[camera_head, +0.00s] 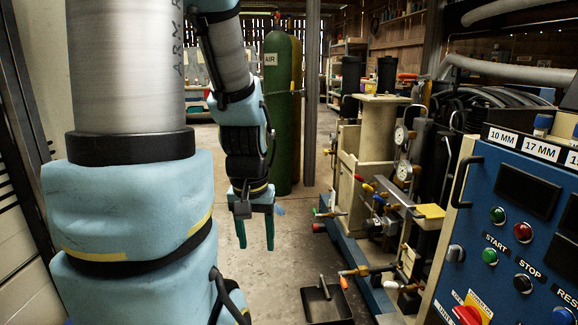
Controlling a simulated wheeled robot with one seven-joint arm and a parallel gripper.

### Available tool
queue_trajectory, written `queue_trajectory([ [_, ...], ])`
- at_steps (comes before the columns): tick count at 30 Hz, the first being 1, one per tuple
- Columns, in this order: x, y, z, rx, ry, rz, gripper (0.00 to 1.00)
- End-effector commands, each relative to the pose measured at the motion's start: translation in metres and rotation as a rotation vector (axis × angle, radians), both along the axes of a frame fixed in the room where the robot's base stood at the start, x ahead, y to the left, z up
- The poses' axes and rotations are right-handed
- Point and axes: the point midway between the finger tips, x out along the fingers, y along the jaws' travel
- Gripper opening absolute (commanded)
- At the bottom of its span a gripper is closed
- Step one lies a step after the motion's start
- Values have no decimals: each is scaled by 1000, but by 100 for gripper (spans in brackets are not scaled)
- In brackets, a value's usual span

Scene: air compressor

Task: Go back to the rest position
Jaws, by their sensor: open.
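My gripper (256,232) hangs fingers-down from my arm near the middle of the view. Its two green fingers are apart with nothing between them. It is in the open aisle, in front of the green AIR cylinder (277,110), and left of the compressor machinery. Large links of my own arm fill the left of the view.
A blue control panel (505,215) with buttons stands at right. Compressor machinery (375,175) with gauges, valves and hoses stands beside the aisle. A dark tray (326,300) lies on the floor in front. Bare concrete floor (255,290) surrounds the space below my gripper. Shelves stand behind.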

Motion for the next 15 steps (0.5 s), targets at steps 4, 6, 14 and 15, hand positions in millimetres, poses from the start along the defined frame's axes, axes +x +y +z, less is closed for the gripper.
queue_trajectory([
  [4, 0, 0, 63, 0, 0, 0, 57],
  [6, 0, 0, 83, 0, 0, 0, 57],
  [14, 0, 0, 135, 0, 0, 0, 57],
  [15, 0, 0, 139, 0, 0, 0, 57],
])
